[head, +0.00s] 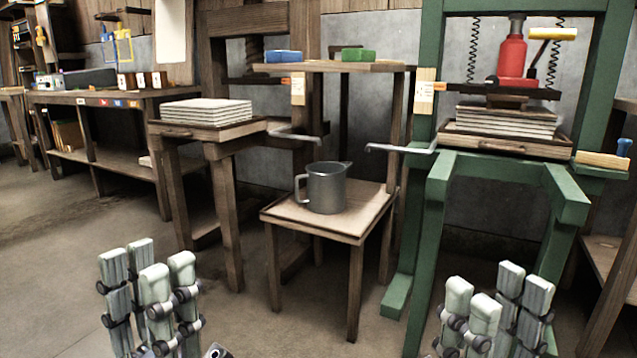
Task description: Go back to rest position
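My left gripper (148,265) is at the lower left of the head view. Its fingers point up, with their tips apart and nothing between them. My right gripper (497,290) is at the lower right, also with fingers up, apart and empty. Both are in front of the furniture and touch nothing that I can see. The wrists and most of both arms are below the picture edge.
A grey metal jug (327,188) stands on a small wooden table (330,232) ahead. A green press frame (427,190) with a red jack (512,58) is at the right. Stacked slabs (206,111) lie on a stand left. Floor (60,230) at left is clear.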

